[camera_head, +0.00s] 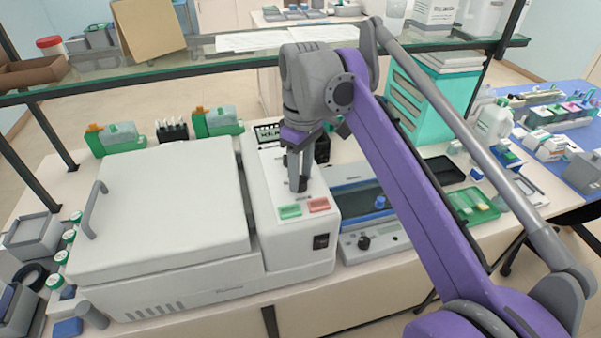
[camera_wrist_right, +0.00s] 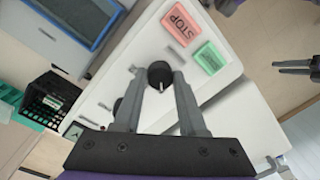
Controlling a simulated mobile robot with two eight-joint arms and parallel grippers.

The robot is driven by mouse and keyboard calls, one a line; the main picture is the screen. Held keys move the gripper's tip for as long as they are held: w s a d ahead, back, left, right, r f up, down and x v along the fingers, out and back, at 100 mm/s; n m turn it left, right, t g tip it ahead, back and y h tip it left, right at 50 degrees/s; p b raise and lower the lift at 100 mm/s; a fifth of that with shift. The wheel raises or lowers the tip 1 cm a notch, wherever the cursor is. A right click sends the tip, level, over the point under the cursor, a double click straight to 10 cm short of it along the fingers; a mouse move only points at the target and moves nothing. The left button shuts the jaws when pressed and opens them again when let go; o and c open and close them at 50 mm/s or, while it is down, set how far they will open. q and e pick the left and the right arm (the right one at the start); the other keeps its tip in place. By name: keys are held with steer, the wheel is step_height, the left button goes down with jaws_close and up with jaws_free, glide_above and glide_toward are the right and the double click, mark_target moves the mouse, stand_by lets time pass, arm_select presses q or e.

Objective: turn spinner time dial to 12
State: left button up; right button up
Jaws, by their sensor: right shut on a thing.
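The spinner (camera_head: 170,205) is a white machine with a large closed lid and a control panel on its right side. Its time dial (camera_wrist_right: 160,75) is a black round knob with a white pointer mark, between my right gripper's fingertips in the right wrist view. My right gripper (camera_head: 298,183) reaches down from above and is shut on the dial, hiding most of it in the head view. The dial's numbers cannot be read. Two dark prongs, seemingly my left gripper (camera_wrist_right: 297,67), show at the right edge of the wrist view; their opening is unclear.
A green button (camera_head: 290,211) and a red STOP button (camera_head: 319,205) lie close in front of the dial. A glass shelf (camera_head: 225,55) crosses behind my right arm.

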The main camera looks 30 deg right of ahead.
jaws_close()
arm_select(q)
steer(key=shift+r, duration=0.1)
arm_select(e)
steer(key=m+p, duration=0.1)
steer(key=m, duration=0.3)
steer(key=m+p, duration=0.1)
steer(key=m, duration=0.4)
steer(key=shift+a+m, duration=0.1)
steer(key=shift+m, duration=0.3)
steer(key=m+p, duration=0.1)
steer(key=m, duration=0.4)
steer(key=shift+t, duration=0.3)
arm_select(q)
steer(key=shift+w+r, duration=0.35)
steer(key=shift+r, duration=0.45)
steer(key=shift+w+r, duration=0.3)
steer(key=shift+r, duration=0.5)
steer(key=shift+w+r, duration=0.35)
steer(key=shift+r, duration=0.45)
arm_select(e)
steer(key=shift+a+m, duration=0.1)
steer(key=shift+m, duration=2.4)
